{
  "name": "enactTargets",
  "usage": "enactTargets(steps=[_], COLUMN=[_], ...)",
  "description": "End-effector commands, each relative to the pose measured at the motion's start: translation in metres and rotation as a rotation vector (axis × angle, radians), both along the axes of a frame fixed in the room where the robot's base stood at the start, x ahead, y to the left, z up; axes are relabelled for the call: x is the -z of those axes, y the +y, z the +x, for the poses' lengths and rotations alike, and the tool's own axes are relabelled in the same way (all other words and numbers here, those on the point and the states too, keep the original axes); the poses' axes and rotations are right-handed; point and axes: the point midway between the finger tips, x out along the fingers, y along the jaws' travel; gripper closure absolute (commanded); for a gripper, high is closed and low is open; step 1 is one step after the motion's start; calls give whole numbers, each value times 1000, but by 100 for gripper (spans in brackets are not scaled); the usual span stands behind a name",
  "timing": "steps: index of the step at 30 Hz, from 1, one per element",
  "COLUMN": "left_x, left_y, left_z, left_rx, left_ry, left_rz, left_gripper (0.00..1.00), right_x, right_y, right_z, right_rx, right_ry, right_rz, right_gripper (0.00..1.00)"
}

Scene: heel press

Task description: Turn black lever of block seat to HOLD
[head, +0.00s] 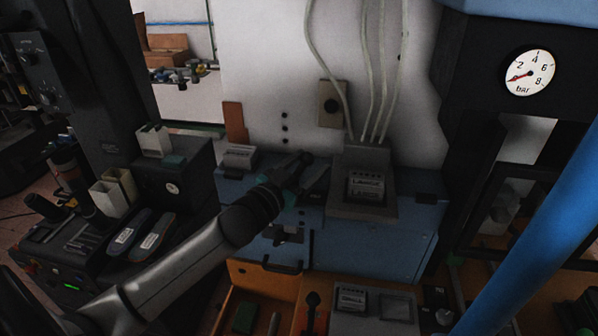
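My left arm comes in from the lower left. Its gripper (304,178) is over the blue cabinet, just left of a grey block (368,187) with a lettered plate. A dark round-ended part shows at the gripper's tip; I cannot tell whether it is a finger or the knob of a lever. The finger gap is not clear. A separate black-knobbed lever (312,301) stands at the bottom, left of a small plate. I cannot read the word HOLD anywhere, nor tell which lever belongs to the block seat. My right gripper is not in view.
The blue cabinet (405,240) has a dark handle on its front. An orange drawer (245,277) is open below. Cables rise behind the grey block. A pressure gauge (529,72) is at upper right. Insoles (150,240) lie on a dark bench at left. A blue bar crosses the right side.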

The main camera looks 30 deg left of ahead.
Motion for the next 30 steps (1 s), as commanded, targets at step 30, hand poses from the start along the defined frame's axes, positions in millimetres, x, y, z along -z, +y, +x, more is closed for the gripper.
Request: enactTargets(steps=[30], left_x=[2], left_y=[8], left_z=[-123], left_rx=[0], left_ry=[4], left_rz=[-2], left_gripper=[33], right_x=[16], right_y=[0], right_z=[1], right_rx=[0], right_ry=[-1], right_rz=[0], right_gripper=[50])
